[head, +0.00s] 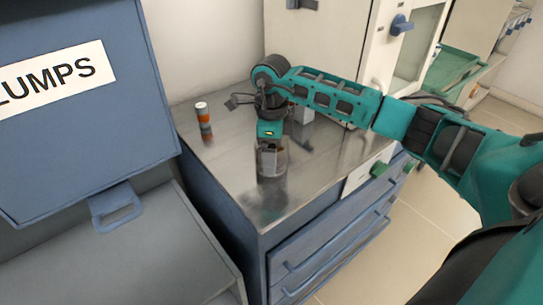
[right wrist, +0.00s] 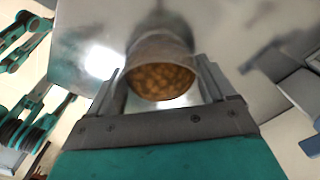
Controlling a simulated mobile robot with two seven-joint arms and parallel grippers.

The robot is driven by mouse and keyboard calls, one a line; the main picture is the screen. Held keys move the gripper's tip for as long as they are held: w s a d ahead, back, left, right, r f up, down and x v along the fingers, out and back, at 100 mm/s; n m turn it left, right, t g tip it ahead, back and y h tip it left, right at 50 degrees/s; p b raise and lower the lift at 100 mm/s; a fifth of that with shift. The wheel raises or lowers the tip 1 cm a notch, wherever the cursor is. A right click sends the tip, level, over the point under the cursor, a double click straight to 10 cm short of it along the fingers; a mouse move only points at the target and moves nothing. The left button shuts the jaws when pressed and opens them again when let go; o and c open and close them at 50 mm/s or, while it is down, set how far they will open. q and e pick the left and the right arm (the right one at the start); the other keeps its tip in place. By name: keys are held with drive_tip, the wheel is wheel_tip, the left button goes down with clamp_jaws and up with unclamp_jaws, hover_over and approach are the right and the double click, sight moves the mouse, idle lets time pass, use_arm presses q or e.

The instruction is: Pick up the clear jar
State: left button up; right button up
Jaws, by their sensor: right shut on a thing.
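The clear jar (head: 272,162) stands on the steel top of the blue cabinet (head: 245,190), near its front. In the right wrist view the jar (right wrist: 160,52) shows brown, lumpy contents through its open-looking round end. My right gripper (head: 270,142) comes down over the jar from above. Its two fingers (right wrist: 162,92) lie on either side of the jar and are shut on it. I cannot tell whether the jar is clear of the surface. My left gripper is not in view.
An orange and grey cylinder with a white top (head: 203,120) stands at the back left of the cabinet top. A blue bin labelled "LUMPS" (head: 85,100) rises close on the left. A white furnace (head: 325,45) stands behind. The front part of the steel top is clear.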

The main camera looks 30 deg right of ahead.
drive_tip(key=shift+r, duration=0.2)
wheel_tip(320, 180, up, 20)
drive_tip(key=p, duration=0.2)
drive_tip(key=shift+f, duration=0.15)
drive_tip(key=o, duration=0.5)
drive_tip(key=shift+c, duration=0.2)
drive_tip(key=c, duration=0.4)
